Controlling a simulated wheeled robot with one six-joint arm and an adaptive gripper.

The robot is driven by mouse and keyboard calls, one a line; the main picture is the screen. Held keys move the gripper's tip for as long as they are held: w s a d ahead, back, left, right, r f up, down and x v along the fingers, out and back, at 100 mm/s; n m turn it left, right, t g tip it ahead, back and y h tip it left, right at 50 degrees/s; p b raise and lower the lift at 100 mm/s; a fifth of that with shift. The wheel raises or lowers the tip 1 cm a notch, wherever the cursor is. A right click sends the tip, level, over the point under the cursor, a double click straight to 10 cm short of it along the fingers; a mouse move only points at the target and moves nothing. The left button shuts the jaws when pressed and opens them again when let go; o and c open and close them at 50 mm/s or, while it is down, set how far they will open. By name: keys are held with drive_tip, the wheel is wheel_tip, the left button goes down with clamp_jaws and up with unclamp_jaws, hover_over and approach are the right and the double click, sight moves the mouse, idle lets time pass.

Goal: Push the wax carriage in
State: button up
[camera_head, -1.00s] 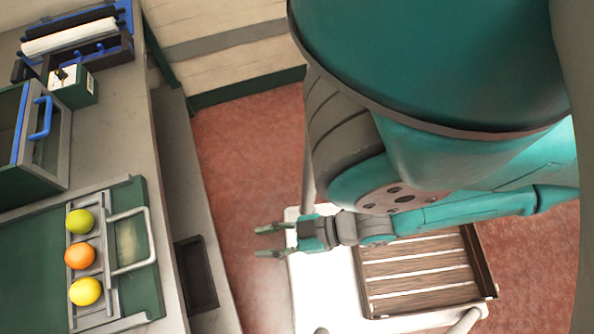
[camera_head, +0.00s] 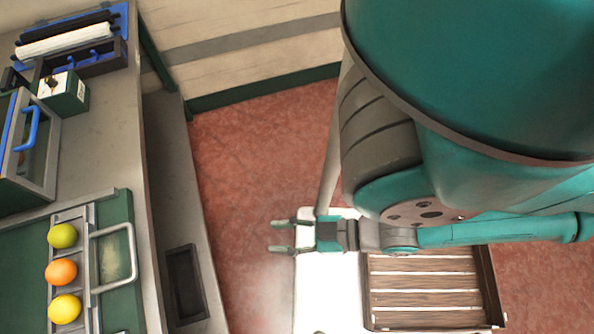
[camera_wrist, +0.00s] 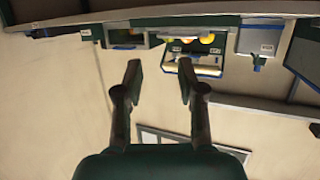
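What looks like the wax carriage (camera_head: 118,265) is a green plate with a pale metal U-shaped handle (camera_head: 131,258), at the lower left of the head view. A metal rack on it bears a yellow-green fruit (camera_head: 62,236), an orange fruit (camera_head: 61,272) and a yellow fruit (camera_head: 65,308). A handle and fruit (camera_wrist: 200,38) also show small at the top of the wrist view. My gripper (camera_head: 279,237) is open and empty, right of the handle, across a gap of floor and well apart from it. Its two spread fingers (camera_wrist: 157,75) show in the wrist view.
A box with a blue handle (camera_head: 29,127) stands on the grey bench (camera_head: 108,122) above the carriage. A small green-and-white box (camera_head: 64,93) and a white roller (camera_head: 64,41) are behind. A slatted crate (camera_head: 420,318) rests below my arm. Red floor (camera_head: 250,150) lies clear between.

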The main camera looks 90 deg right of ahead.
drive_tip(key=shift+s+d, duration=0.2)
drive_tip(key=shift+d, duration=0.1)
